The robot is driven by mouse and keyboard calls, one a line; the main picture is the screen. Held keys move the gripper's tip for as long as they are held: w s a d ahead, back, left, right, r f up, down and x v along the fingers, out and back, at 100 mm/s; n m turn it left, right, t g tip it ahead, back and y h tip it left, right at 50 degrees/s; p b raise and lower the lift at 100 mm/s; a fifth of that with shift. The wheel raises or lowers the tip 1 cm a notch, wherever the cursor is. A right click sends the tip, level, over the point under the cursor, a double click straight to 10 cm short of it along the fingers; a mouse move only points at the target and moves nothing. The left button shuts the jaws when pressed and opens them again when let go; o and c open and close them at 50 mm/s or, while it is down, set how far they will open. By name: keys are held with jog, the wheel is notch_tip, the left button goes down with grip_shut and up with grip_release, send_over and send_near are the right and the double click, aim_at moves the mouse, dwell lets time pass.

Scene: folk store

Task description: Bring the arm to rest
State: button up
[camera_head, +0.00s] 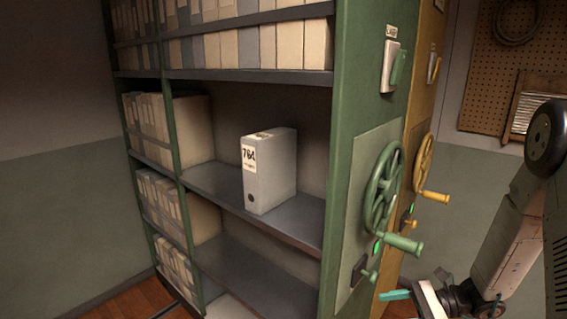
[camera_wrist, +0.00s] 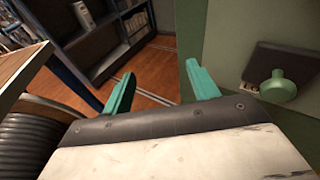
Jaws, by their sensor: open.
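My gripper (camera_wrist: 160,90) shows in the wrist view with its two teal fingers spread apart and nothing between them. In the head view, my gripper (camera_head: 397,294) is at the lower right, low beside the end panel of the green shelf unit, with one teal finger visible. My arm is folded at the right edge of the head view. In the wrist view, a green knob (camera_wrist: 278,86) on a dark plate is right of the fingers, apart from them.
Wooden floor (camera_wrist: 150,75) shows between the fingers.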

jog(key=s+r+n+h, duration=1.5)
jog(key=s+r+n, duration=0.3)
jog(key=s+r, duration=0.5)
notch_tip(320, 180, up, 2)
jog(key=shift+a+r, duration=0.15)
jog(key=shift+a, duration=0.1)
jog(key=shift+s, duration=0.1)
